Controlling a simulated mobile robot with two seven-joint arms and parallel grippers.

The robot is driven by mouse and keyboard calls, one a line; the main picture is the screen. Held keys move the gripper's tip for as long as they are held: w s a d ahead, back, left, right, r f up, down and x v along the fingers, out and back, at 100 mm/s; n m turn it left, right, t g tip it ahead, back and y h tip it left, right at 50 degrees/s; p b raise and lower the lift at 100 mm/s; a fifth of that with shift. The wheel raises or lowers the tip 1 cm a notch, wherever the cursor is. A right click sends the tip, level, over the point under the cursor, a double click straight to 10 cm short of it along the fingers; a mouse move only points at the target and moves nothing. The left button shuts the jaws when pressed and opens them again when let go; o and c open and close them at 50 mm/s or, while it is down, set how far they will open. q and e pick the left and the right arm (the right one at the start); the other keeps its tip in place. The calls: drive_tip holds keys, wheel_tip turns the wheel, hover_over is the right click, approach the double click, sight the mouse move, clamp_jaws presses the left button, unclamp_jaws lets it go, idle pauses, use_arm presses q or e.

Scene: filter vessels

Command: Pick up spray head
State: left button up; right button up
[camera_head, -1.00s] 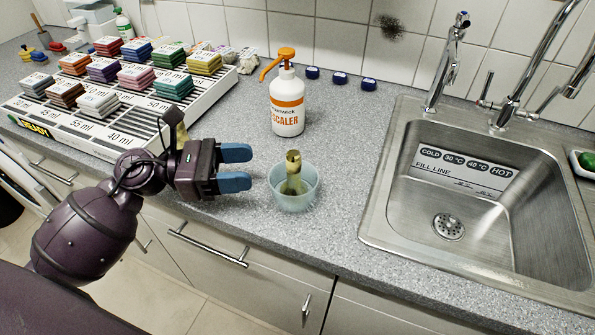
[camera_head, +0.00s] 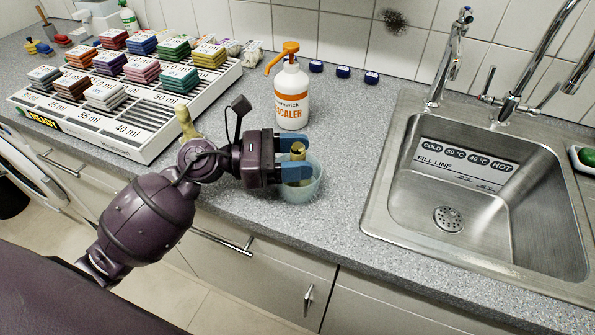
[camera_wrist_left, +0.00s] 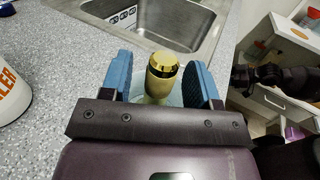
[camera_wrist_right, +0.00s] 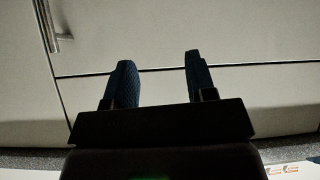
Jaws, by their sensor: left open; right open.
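In the left wrist view the spray head (camera_wrist_left: 161,75) shows between the two blue fingers, with a gap on each side. My left gripper (camera_head: 296,160) is open around its upper part, at the bowl's rim. The spray head's lower part is hidden by the near finger and the bowl. My right gripper (camera_wrist_right: 157,82) is open and empty in front of cabinet fronts; it is outside the head view.
A white descaler bottle (camera_head: 292,98) with an orange pump stands behind the bowl. A rack of coloured packs (camera_head: 150,143) is at left. The steel sink (camera_head: 375,215) is at right. Several blue caps (camera_head: 343,72) lie by the wall. Counter between bowl and sink is clear.

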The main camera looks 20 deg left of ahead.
use_arm(q)
clamp_jaws()
